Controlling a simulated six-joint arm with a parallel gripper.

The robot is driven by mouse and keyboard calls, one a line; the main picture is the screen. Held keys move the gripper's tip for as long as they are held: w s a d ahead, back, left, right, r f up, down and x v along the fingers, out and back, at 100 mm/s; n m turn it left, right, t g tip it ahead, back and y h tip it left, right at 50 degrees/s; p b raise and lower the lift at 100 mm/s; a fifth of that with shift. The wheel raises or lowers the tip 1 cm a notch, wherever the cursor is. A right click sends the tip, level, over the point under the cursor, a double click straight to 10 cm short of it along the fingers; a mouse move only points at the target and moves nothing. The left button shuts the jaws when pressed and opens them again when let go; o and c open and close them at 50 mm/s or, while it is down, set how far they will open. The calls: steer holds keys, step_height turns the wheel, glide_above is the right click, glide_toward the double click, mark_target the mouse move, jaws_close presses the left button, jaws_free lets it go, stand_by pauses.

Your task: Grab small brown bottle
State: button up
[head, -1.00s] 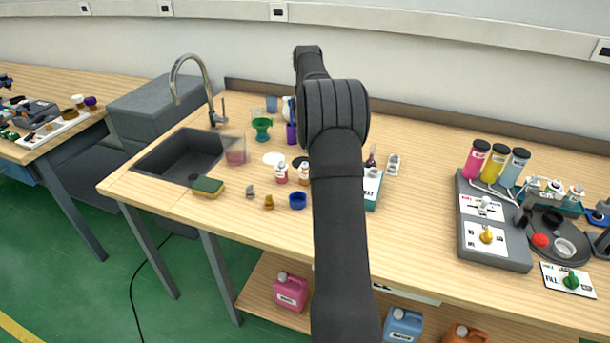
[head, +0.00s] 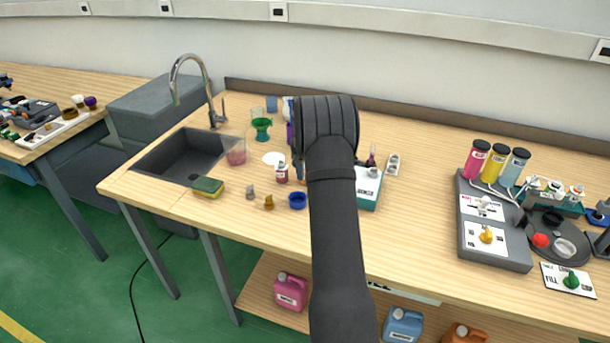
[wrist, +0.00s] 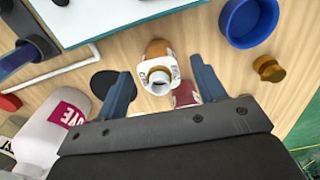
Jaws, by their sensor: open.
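The small brown bottle (wrist: 157,49) shows in the wrist view with an orange-brown body, a pale neck and an open mouth. It stands between the two blue-grey fingers of my gripper (wrist: 160,66), which are open, with a gap to the bottle on both sides. I cannot tell how far the fingertips are above the table. In the head view my own arm hides the bottle and most of the gripper. A bottle with a red label (wrist: 184,94) is close to the brown one, partly hidden by the gripper; it also shows in the head view (head: 281,173).
A blue round cup (wrist: 235,28) and a brass-coloured stopper (wrist: 268,68) lie to the right in the wrist view. A black disc (wrist: 110,82) and a white bottle with a pink label (wrist: 48,137) are at left. A teal-edged box (head: 367,198) stands near the arm.

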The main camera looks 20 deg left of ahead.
steer(key=shift+f, duration=0.45)
steer(key=c, duration=1.1)
steer(key=shift+r, duration=0.1)
